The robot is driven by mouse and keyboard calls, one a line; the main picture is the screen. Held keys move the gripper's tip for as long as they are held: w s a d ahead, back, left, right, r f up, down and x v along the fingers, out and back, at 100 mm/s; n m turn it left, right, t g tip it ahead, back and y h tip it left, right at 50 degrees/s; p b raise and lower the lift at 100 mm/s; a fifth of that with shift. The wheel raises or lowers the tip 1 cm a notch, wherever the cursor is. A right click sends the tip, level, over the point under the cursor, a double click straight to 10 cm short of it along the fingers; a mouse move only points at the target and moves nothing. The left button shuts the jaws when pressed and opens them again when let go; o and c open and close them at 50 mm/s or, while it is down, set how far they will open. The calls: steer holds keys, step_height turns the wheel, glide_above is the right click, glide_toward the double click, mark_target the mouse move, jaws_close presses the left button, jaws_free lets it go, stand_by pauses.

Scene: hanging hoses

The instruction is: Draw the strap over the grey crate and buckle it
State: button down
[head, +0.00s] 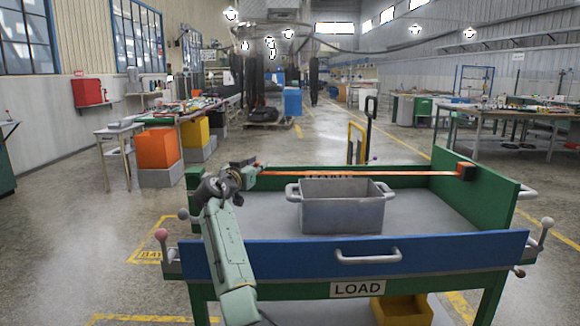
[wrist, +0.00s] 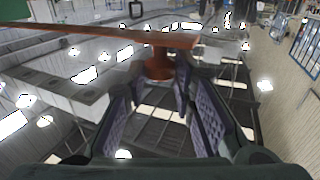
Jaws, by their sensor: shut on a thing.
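The grey crate (head: 341,214) stands upright on the cart's bed, with a handle at each end. The orange strap (head: 400,173) runs nearly level from a dark and red housing (head: 466,171) on the right wall to my gripper (head: 246,168) at the left. It shows just above the crate's far rim; I cannot tell whether it lies over or behind the crate. In the wrist view the strap (wrist: 110,33) crosses above the fingers, and its orange-brown end piece (wrist: 158,66) sits between them. My gripper is shut on this end piece. I cannot make out the buckle.
The bed right of the crate is clear.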

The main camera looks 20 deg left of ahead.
steer(key=s+a+p, duration=0.4)
steer(key=a+p, duration=0.1)
steer(key=a, duration=0.6)
steer(key=c, duration=1.7)
jaws_free()
steer(key=shift+o, duration=0.2)
steer(key=w+d+b, duration=0.2)
steer(key=w+d, duration=0.3)
steer(key=d, duration=0.9)
steer(key=w+d+b, duration=0.3)
steer(key=w+d, duration=0.2)
steer(key=d, duration=0.9)
steer(key=shift+w+d, duration=0.15)
steer(key=shift+w, duration=0.05)
